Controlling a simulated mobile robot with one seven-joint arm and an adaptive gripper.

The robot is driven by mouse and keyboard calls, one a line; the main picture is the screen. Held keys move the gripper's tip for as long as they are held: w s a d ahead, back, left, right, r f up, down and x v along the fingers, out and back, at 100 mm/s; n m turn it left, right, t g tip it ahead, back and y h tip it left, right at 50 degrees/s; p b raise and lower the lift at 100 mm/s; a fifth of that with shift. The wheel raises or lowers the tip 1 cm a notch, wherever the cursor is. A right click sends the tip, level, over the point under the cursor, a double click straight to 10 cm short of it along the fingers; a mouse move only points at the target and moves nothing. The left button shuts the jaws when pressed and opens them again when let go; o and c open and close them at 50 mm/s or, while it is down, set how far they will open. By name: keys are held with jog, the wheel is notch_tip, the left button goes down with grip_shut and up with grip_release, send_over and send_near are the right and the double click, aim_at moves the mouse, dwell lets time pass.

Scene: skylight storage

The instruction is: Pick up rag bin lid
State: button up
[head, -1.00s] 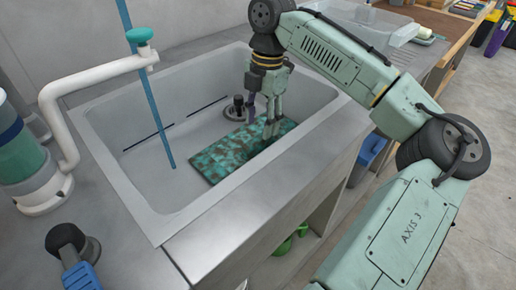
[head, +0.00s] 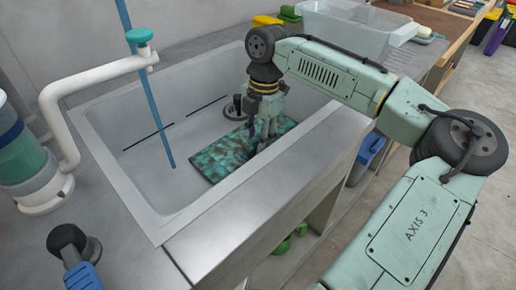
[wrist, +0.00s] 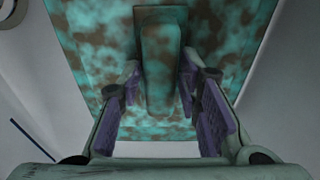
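The rag bin lid (head: 222,160) is a flat plate mottled teal and brown, lying in the sink basin. In the wrist view the lid (wrist: 95,45) fills the upper middle, with a raised bar handle (wrist: 160,75) in the same colours. My gripper (head: 262,143) is low over the right part of the lid in the head view. In the wrist view my gripper (wrist: 160,68) is open, with its purple-padded fingers on either side of the handle and visible gaps to it. The arm hides part of the lid in the head view.
The grey sink (head: 120,190) has raised walls around the lid. A blue rod (head: 150,90) stands in the basin at left, near a white pipe (head: 95,78). A dark drain fitting (head: 235,108) is behind the lid. A clear tub (head: 350,30) stands beyond the sink.

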grip_shut()
jog(key=shift+r, duration=0.1)
dwell(0.3)
